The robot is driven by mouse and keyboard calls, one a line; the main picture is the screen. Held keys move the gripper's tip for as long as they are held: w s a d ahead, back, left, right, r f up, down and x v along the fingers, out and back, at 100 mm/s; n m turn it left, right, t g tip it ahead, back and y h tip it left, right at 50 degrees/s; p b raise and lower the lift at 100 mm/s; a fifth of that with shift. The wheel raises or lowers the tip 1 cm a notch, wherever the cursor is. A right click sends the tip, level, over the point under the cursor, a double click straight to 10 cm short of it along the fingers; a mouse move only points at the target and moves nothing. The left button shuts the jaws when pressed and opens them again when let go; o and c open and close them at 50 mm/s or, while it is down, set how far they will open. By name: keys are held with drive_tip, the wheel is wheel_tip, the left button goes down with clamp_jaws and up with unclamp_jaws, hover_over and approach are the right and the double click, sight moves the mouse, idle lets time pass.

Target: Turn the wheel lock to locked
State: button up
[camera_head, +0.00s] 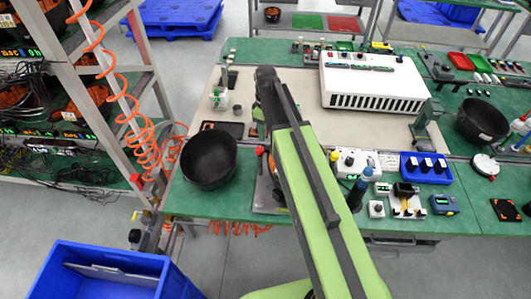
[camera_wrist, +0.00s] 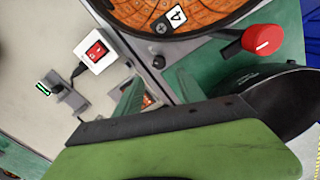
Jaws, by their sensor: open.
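I cannot tell which setting the knob is in. My gripper (camera_wrist: 158,88) is open, its two greenish fingers apart, with nothing seen held between them. It is left of and below the knob in the wrist view, apart from it. In the head view my arm hides most of the wheel.
A white box with a red rocker switch (camera_wrist: 96,50) and a small dark device (camera_wrist: 62,94) lie left of the fingers. A black bowl (camera_head: 209,160) stands at the bench's left front. A white vented box (camera_head: 375,82) stands behind; small devices crowd the right.

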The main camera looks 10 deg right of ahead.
sight(266, 146)
wheel_tip(266, 146, down, 9)
drive_tip(key=b, duration=0.7)
drive_tip(key=shift+r, duration=0.2)
drive_tip(key=shift+r, duration=0.1)
clamp_jaws()
